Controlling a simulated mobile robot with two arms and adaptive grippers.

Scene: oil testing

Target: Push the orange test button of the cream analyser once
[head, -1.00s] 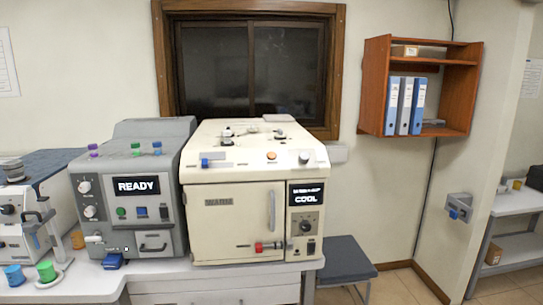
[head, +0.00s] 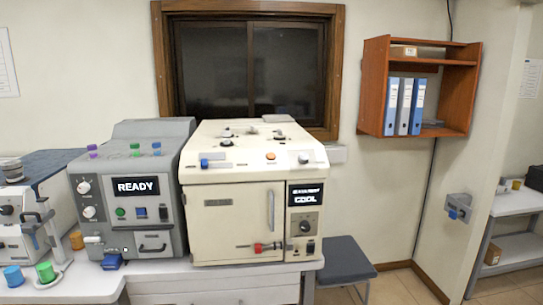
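The cream analyser (head: 232,222) stands on the white bench, its door shut. An orange button (head: 271,156) sits on the sloped strip above the door, between a blue knob (head: 204,163) at left and a pale round knob (head: 304,158) at right. Its small display (head: 306,195) reads "COOL" on the lower line; the upper line is too small to read. A red-tipped handle (head: 258,247) is at the bottom of the door. Neither of my grippers shows in the head view.
A grey machine reading "READY" (head: 136,187) stands close on the left. Blue (head: 14,276) and green (head: 45,271) containers are at the bench's left front. A grey stool (head: 343,254) is right of the bench. A wall shelf (head: 460,88) holds binders.

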